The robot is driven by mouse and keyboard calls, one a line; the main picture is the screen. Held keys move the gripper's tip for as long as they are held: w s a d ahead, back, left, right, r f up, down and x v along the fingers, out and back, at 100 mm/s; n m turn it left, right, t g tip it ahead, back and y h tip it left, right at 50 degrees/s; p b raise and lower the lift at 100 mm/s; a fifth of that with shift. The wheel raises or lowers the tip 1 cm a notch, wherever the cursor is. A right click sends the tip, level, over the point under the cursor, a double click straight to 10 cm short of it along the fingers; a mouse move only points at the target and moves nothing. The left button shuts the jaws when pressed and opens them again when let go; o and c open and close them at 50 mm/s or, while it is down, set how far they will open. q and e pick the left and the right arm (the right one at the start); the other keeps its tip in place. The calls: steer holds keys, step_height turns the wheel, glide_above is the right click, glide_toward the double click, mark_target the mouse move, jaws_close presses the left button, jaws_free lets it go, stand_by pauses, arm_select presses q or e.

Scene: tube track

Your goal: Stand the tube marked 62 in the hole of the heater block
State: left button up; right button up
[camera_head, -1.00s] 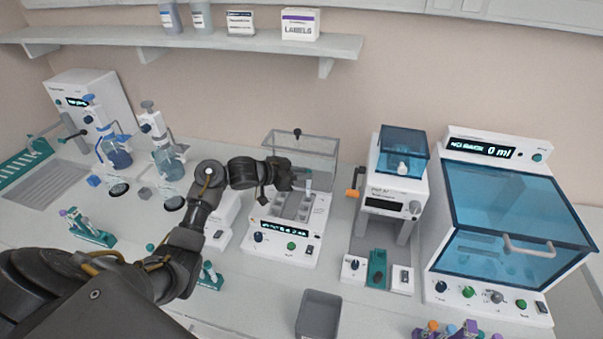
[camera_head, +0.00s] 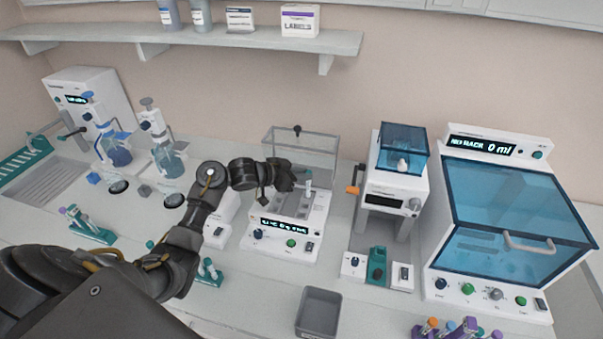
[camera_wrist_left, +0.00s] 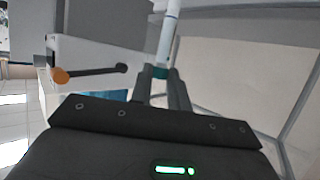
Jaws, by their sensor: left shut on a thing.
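My left gripper (camera_head: 299,182) is over the white heater block (camera_head: 272,247), a device with a display, knobs and grey wells under a raised clear lid (camera_head: 312,150). In the left wrist view the fingers (camera_wrist_left: 160,88) are shut on a slim pale tube (camera_wrist_left: 168,38) with a teal end at the fingers. The tube also shows as a small pale shape beside the fingertips in the head view (camera_head: 308,184). Its marking cannot be read, and I cannot tell whether its lower end is in a hole. My right gripper is not in view.
A grey bin (camera_head: 318,312) stands in front of the heater block. A white press-like device with an orange handle (camera_head: 352,190) stands to its right, then a blue-windowed cabinet (camera_head: 510,205). Small tube racks (camera_head: 90,228) stand at the left. The shelf (camera_head: 190,40) is above.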

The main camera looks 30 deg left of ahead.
arm_select(q)
steer(key=shift+f, duration=0.35)
stand_by(0.3)
steer(key=shift+f+b, duration=0.3)
steer(key=shift+f, duration=0.05)
steer(key=o, duration=0.8)
steer(key=shift+a, duration=0.1)
steer(key=shift+b+v, duration=1.2)
steer(key=shift+v, duration=4.2)
